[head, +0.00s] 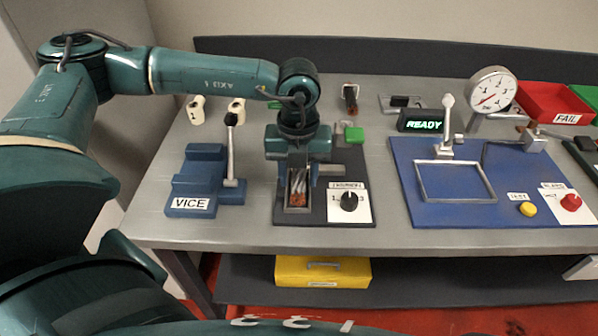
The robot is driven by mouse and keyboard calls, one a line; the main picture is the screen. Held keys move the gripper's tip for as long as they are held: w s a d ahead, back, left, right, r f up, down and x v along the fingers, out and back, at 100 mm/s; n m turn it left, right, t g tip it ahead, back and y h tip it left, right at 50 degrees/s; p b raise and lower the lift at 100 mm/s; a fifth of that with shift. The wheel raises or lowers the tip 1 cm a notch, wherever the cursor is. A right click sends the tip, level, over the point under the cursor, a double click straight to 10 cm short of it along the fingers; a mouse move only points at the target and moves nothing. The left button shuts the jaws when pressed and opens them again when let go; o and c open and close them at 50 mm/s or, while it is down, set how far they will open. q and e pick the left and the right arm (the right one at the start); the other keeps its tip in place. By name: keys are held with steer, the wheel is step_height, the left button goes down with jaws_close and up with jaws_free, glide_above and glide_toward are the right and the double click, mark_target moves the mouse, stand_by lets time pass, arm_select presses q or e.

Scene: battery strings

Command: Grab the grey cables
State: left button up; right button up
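My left gripper (298,165) points down over a dark fixture (305,217) left of the table's middle. Light grey strands (299,182) with red-brown ends show just below the gripper, in the fixture's narrow slot. They look like the grey cables, but they are small and partly hidden by the gripper. I cannot tell whether the fingers touch them or how far apart the fingers are. My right gripper is not in view.
A blue vice (197,182) with a tall lever stands close left of my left gripper. A dial panel (349,204) and green block (354,134) are close right. Farther right are a blue board (415,205), READY display (424,121), gauge (492,92) and red FAIL bin (553,101).

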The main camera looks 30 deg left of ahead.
arm_select(q)
jaws_close()
steer(key=shift+r, duration=0.15)
